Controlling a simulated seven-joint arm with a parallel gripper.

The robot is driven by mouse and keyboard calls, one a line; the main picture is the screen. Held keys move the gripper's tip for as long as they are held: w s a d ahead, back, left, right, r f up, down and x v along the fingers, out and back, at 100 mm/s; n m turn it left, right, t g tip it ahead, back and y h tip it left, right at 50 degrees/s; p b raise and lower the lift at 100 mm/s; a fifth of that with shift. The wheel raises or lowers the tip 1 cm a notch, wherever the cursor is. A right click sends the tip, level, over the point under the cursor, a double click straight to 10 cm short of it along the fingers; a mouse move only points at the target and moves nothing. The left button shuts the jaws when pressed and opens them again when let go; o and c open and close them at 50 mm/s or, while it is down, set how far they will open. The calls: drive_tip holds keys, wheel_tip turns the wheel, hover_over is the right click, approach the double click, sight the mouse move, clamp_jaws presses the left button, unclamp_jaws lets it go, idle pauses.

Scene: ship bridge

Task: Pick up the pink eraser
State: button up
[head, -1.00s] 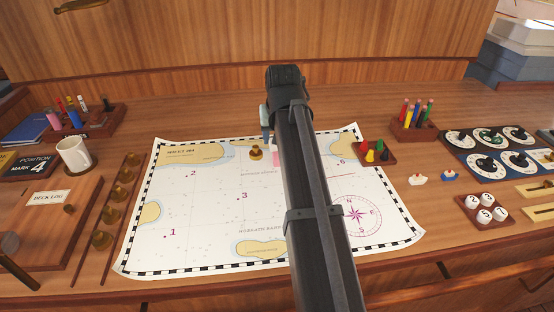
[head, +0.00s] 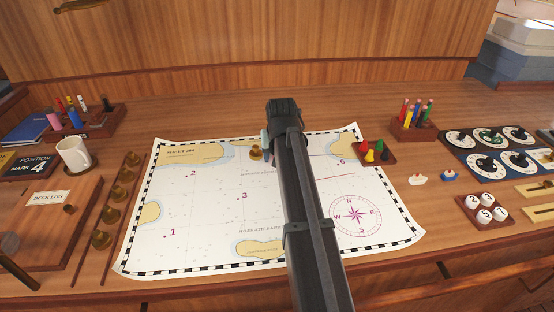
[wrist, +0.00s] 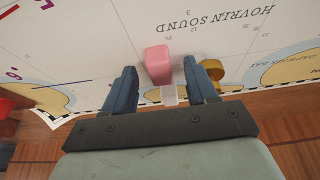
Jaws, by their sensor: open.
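The pink eraser (wrist: 158,64) lies on the white chart (wrist: 100,50) in the wrist view, with a pale end toward my gripper. My gripper (wrist: 160,70) is open, with one blue-grey finger on each side of the eraser and a visible gap on both sides. The eraser appears to lie between the fingertips; I cannot tell how far above the chart they are. In the head view my arm hides the eraser, and only a bit of a finger shows at the arm's left edge.
A brass weight (head: 256,153) stands close by; in the wrist view it is just right of my right finger. A tray of coloured pieces (head: 375,153) lies to the right. A mug (head: 74,155) and a pen rack (head: 413,128) are farther off.

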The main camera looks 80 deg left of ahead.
drive_tip(key=shift+f, duration=0.1)
clamp_jaws()
idle(0.5)
wheel_tip(320, 180, up, 10)
idle(0.6)
